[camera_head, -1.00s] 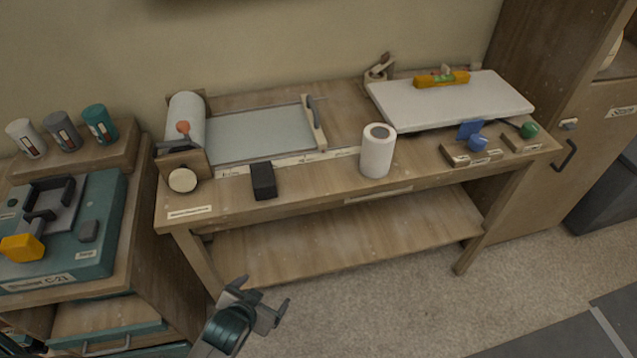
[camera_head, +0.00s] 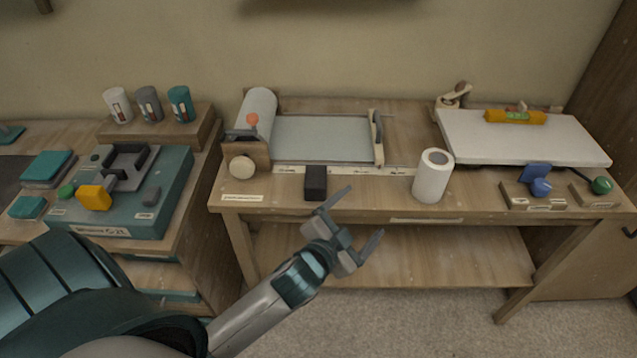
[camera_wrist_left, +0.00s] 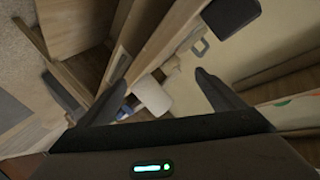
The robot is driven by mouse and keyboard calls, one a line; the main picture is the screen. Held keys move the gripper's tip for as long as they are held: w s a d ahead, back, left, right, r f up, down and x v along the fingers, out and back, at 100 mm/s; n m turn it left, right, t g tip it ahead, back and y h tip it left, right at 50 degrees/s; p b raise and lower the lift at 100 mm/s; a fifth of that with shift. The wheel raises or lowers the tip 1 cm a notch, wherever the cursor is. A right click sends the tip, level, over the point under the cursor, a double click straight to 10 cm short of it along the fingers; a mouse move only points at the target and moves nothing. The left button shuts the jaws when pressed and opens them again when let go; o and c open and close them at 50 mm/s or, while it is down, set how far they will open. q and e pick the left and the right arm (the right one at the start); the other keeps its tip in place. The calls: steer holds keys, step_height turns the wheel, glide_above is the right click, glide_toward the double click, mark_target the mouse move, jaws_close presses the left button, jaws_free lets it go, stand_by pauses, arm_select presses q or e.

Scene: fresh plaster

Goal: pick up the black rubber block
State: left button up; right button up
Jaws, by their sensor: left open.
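The black rubber block (camera_head: 316,183) stands upright near the front edge of the wooden bench, below the pale sheet of the roller device. My left gripper (camera_head: 358,217) is open and empty, in front of the bench edge, a little right of and below the block in the head view. It is apart from the block. In the left wrist view the two dark fingers (camera_wrist_left: 155,95) are spread, with nothing between them close by. A dark block-like shape (camera_wrist_left: 231,15) shows at the top there. My right gripper is not in view.
A white roll (camera_head: 433,178) stands right of the block on the bench (camera_head: 380,190). The roller device (camera_head: 256,122) is behind and left. A white board (camera_head: 530,140) carries an orange level (camera_head: 516,117). A teal machine (camera_head: 130,200) sits on the left cabinet. Bench space between block and roll is clear.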

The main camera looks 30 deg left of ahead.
arm_select(q)
steer(key=w+d+r+m+t+h, duration=0.25)
steer(key=d+r+m+h, duration=0.3)
steer(key=r, duration=0.45)
steer(key=w+d+r+m+t+h, duration=0.25)
steer(key=d+r+m+h, duration=0.2)
steer(key=r+m, duration=0.4)
steer(key=s+d+r+m+g+h, duration=0.1)
steer(key=d+r+m+g+h, duration=0.4)
steer(key=m+h, duration=0.3)
steer(key=m+g+y+p, duration=0.3)
steer(key=m+g+y, duration=1.2)
steer(key=m+y, duration=0.3)
glide_above(314, 174)
step_height(314, 174, down, 14)
steer(key=shift+f, duration=0.2)
step_height(314, 174, down, 2)
steer(key=shift+p, duration=0.4)
steer(key=shift+f, duration=0.6)
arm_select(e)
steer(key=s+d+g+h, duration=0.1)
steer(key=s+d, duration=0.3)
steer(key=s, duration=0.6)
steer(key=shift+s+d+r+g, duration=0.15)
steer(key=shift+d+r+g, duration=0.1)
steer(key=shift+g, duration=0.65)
